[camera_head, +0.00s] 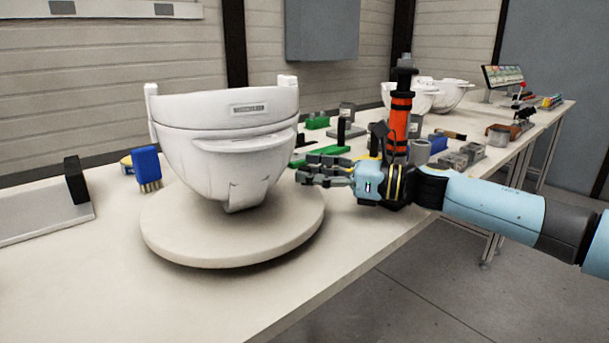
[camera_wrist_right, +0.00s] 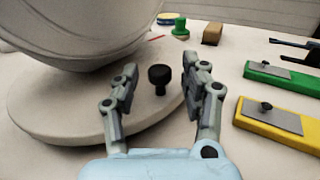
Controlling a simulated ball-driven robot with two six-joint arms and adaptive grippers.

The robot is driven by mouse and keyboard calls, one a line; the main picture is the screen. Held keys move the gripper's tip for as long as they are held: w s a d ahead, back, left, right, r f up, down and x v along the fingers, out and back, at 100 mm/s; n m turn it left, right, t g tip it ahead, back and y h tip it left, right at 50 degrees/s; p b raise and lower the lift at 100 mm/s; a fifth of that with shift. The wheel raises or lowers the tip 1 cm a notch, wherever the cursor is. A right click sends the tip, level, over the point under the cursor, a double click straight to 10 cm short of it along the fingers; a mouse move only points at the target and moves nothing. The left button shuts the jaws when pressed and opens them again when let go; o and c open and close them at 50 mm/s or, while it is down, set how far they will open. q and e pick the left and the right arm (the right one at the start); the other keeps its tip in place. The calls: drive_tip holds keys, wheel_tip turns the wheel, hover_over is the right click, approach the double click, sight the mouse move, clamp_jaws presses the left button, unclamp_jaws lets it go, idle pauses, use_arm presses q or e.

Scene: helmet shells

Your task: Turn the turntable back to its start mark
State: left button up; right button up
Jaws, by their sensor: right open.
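The round cream turntable (camera_head: 175,236) stands on the bench left of centre in the head view, and its rim also shows in the right wrist view (camera_wrist_right: 40,110). A white helmet shell (camera_head: 225,140) sits upside down on it and fills the upper left of the wrist view (camera_wrist_right: 90,25). My right gripper (camera_head: 305,170) is at the turntable's right edge. In the wrist view its fingers (camera_wrist_right: 165,80) are open, with a black knob (camera_wrist_right: 160,80) between them, apart from both fingers. I cannot make out a start mark. My left gripper is not in view.
A blue brush (camera_head: 147,168) stands behind the turntable on the left, near a grey tray (camera_head: 45,215). An orange and black tool (camera_head: 399,120) stands behind my right wrist. Green and yellow blocks (camera_wrist_right: 270,120) lie right of my fingers. The bench front is clear.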

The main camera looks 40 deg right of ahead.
drive_tip(key=shift+x, duration=0.95)
drive_tip(key=shift+c, duration=0.4)
clamp_jaws()
drive_tip(key=shift+w+a, duration=0.1)
drive_tip(key=shift+w, duration=0.05)
